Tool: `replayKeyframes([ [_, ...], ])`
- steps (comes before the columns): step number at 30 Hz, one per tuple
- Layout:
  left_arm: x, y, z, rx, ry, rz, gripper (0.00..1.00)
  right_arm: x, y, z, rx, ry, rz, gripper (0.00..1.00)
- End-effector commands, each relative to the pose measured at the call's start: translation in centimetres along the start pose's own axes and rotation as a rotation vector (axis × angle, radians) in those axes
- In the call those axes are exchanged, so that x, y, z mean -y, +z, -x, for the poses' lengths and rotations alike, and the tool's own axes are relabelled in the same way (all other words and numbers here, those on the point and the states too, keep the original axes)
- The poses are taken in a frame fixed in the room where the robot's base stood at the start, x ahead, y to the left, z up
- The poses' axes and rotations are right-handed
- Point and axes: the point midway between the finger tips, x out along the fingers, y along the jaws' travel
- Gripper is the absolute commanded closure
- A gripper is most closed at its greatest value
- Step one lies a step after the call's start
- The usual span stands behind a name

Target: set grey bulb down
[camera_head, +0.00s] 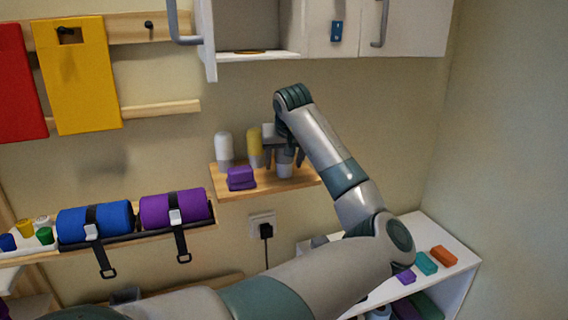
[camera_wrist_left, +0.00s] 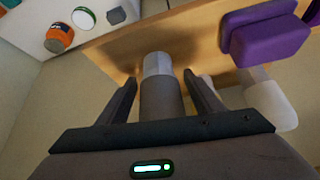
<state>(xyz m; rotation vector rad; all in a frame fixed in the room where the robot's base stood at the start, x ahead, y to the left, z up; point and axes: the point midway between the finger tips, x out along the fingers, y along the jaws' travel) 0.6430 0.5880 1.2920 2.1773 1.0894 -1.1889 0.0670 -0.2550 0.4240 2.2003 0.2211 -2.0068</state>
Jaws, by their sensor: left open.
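The grey bulb (camera_head: 285,170) stands on the small wooden wall shelf (camera_head: 225,190), towards its right part. In the left wrist view the grey bulb (camera_wrist_left: 160,95) has a dark grey body and a paler end, which meets the shelf's wood (camera_wrist_left: 120,50). My left gripper (camera_head: 285,158) is over it from above, one finger on each side. In the left wrist view the left gripper (camera_wrist_left: 162,82) is open, with gaps between the fingers and the bulb. My right gripper is not in view.
A purple block (camera_head: 241,178), a white bottle (camera_head: 224,150) and a yellow bottle (camera_head: 254,150) stand left of my gripper on the shelf. An open wall cabinet (camera_head: 260,65) hangs above. Blue (camera_head: 95,222) and purple (camera_head: 175,207) rolls lie lower left.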

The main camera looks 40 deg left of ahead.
Motion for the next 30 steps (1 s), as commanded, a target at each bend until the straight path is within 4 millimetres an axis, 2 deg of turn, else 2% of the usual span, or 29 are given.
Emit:
replayKeyframes([
  [5,-0.1,0.1,1.7,-0.003,0.001,0.001,0.4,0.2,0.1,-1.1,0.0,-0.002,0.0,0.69],
  [15,-0.1,0.1,7.6,-0.003,0.002,0.0,0.4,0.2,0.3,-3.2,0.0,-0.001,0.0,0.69],
  [21,0.0,0.1,10.4,-0.002,0.001,0.0,0.4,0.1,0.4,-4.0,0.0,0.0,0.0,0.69],
  [30,0.0,0.0,11.6,0.0,0.001,0.0,0.4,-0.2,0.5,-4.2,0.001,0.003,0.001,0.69],
])
